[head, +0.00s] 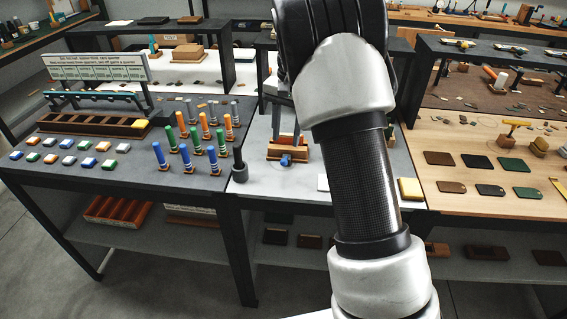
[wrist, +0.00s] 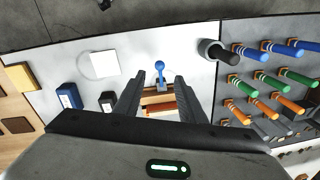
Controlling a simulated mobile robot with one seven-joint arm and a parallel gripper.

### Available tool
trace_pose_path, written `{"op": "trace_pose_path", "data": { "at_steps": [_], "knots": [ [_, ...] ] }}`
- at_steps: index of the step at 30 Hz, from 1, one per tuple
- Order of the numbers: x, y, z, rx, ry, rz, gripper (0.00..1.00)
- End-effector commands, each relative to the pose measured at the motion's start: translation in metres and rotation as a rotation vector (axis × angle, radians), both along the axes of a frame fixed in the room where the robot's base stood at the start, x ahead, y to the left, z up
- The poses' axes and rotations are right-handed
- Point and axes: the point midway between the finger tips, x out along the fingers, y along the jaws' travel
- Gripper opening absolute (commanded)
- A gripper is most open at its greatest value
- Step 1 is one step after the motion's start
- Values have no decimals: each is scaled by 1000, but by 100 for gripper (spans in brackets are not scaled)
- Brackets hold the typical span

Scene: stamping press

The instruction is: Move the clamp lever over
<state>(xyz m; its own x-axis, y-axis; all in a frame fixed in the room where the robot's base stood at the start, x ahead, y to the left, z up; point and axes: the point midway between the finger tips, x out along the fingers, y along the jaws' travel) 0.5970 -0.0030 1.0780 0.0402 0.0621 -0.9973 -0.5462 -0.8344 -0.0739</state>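The clamp lever is a short blue lever with a round knob (wrist: 160,66), on a brown wooden fixture (wrist: 158,98). In the head view the blue lever (head: 286,160) shows at the front of the fixture (head: 274,151), on the pale bench top. My gripper (wrist: 156,82) is open in the wrist view, with one dark finger on each side of the fixture. The blue knob shows between and beyond the fingertips. I see no finger touching it. In the head view my arm hides much of the area behind and right of the fixture.
A dark cylinder (wrist: 213,50) with an upright handle stands beside the fixture, near rows of coloured handled stamps (head: 204,125). A white card (wrist: 104,63), a blue block (wrist: 68,96) and a small black block (wrist: 107,101) lie on the other side. Bare bench surrounds the lever.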

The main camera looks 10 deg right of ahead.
Motion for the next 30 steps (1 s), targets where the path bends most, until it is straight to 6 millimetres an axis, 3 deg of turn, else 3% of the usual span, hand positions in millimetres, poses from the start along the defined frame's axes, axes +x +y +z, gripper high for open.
{"op": "trace_pose_path", "data": {
  "at_steps": [9, 15, 28, 30],
  "knots": [
    [2, 4, -70, -1, 4, 0, 37],
    [3, 6, -99, -1, 2, 1, 37],
    [4, 7, -110, -1, -1, 1, 37],
    [4, 6, -110, -1, -1, 1, 28]
  ]
}}
